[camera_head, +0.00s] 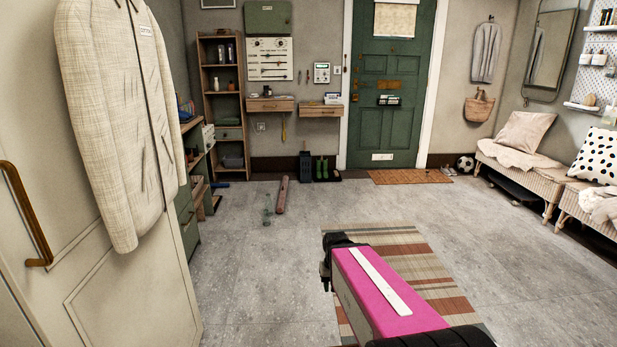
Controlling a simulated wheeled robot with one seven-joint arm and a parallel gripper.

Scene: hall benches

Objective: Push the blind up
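A pale beige blind (395,18) hangs over the upper part of the green door (386,110) on the far wall. My arm, with a pink link and black joints, reaches forward low in the picture, far from the door. I see no gripper fingers, so whether my gripper holds anything does not show.
A striped rug (425,270) lies under my arm. A brown roll (282,195) and a glass bottle (266,212) are on the floor. A doormat (410,176) lies before the door. Wicker benches (515,172) line the right. A hanging jacket (118,110) is close at left. The middle floor is mostly free.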

